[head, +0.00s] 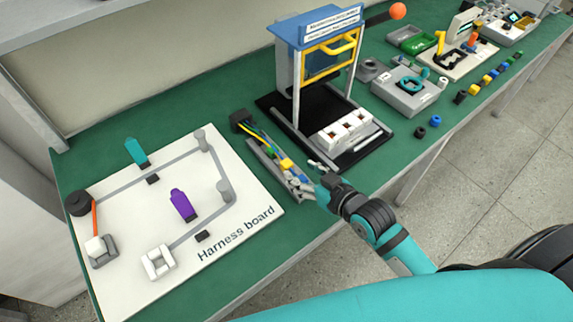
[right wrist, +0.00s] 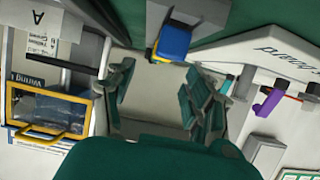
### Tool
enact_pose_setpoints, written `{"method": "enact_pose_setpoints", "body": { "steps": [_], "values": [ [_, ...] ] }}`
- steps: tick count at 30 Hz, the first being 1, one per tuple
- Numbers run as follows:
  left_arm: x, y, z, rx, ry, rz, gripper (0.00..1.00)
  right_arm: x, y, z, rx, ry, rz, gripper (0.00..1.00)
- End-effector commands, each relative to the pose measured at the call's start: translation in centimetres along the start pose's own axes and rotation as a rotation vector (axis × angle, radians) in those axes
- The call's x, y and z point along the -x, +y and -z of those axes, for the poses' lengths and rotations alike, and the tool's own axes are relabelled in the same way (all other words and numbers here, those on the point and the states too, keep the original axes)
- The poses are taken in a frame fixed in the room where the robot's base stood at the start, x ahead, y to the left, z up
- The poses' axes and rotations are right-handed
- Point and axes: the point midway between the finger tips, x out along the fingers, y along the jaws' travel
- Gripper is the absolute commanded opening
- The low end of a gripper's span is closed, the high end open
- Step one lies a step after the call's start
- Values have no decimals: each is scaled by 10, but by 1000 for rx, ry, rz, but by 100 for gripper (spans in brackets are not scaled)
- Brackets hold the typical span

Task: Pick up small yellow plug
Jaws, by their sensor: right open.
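A small yellow plug (head: 287,163) lies among coloured wires in a narrow grey tray (head: 270,160) between the harness board and the black-based stand. My right gripper (head: 318,180) is just to the right of the tray's near end, apart from the plug. In the right wrist view, its green-padded fingers (right wrist: 165,95) are spread with nothing between them. A blue block with a yellow edge (right wrist: 173,43) shows beyond the fingertips there; I cannot tell whether the yellow part is the plug. My left gripper is not in view.
The white harness board (head: 145,255) with posts and a purple connector (head: 183,205) lies to the left. A blue-topped stand (head: 317,25) with a yellow handle rises behind the gripper. A white socket block (head: 345,132) sits on its base. Green table shows beside the tray.

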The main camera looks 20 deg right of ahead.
Motion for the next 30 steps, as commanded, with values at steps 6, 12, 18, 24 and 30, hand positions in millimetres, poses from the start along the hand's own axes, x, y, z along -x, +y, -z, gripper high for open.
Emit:
{"method": "enact_pose_setpoints", "body": {
  "steps": [6,12,18,24,30],
  "values": [
    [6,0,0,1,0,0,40,-19,-1,3,-2,1,0,54],
    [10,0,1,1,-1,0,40,-48,-2,2,-1,1,0,54],
    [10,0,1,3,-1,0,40,-55,-2,0,-1,0,0,54],
    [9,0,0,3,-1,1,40,-54,-2,0,0,0,0,43],
    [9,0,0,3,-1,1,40,-54,-2,0,0,0,0,17]
  ]
}}
